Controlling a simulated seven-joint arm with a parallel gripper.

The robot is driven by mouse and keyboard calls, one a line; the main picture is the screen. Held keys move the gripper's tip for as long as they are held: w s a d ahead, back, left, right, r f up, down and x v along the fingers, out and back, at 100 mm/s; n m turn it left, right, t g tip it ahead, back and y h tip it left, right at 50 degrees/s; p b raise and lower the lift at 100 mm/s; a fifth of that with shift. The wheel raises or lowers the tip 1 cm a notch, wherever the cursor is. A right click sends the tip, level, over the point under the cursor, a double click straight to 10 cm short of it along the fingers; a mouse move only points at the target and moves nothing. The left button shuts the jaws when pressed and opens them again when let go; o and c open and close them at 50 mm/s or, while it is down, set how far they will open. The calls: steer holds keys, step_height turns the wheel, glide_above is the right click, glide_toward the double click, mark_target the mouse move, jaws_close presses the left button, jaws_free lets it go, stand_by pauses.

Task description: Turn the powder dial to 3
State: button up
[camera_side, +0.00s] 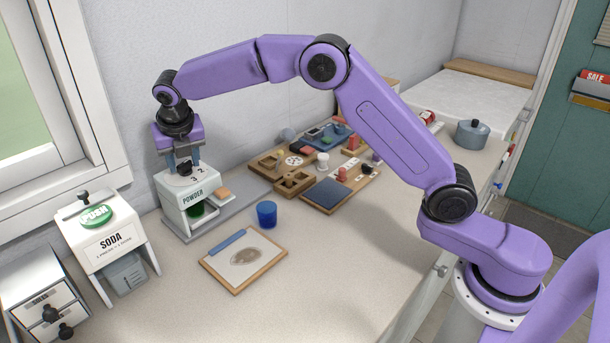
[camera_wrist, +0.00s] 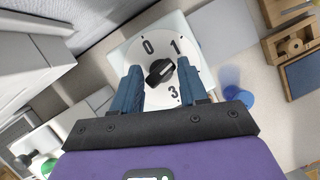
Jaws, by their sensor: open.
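The white powder dispenser (camera_side: 203,198) stands on a grey base beneath my gripper. Its round white dial plate (camera_wrist: 205,72) faces up, with 0, 1 and 3 readable in the wrist view; a finger covers the area between 1 and 3. The black dial knob (camera_wrist: 160,72) is at the plate's centre, its longer shape slanting towards the upper right, roughly to the 1 side. I cannot tell clearly which number it marks. My gripper (camera_side: 183,160) points down over the dial. Its blue fingers are open, one on each side of the knob, with gaps visible; I see no grip.
A white soda dispenser (camera_side: 112,243) with a green push button stands left of the powder dispenser. A blue cup (camera_side: 267,214) and a framed board (camera_side: 245,257) are in front. Wooden trays (camera_side: 294,181) lie to the right.

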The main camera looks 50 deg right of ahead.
steer(key=n+y, duration=0.1)
steer(key=n, duration=0.2)
steer(key=shift+d+n, duration=0.15)
steer(key=shift+n, duration=0.15)
steer(key=shift+s+r+y, duration=0.1)
steer(key=shift+r+y, duration=0.2)
steer(key=shift+r, duration=0.05)
steer(key=v, duration=1.7)
steer(key=s+d+f+m+g, duration=0.1)
steer(key=s+f+m, duration=0.2)
steer(key=s, duration=0.5)
steer(key=s+d+f+m+g, duration=0.1)
steer(key=s+d+f+m, duration=0.1)
steer(key=s+m, duration=0.4)
steer(key=s+d+f+m, duration=0.2)
steer(key=s+f+m, duration=0.2)
steer(key=s, duration=0.6)
steer(key=shift+f+m+g+y, duration=0.4)
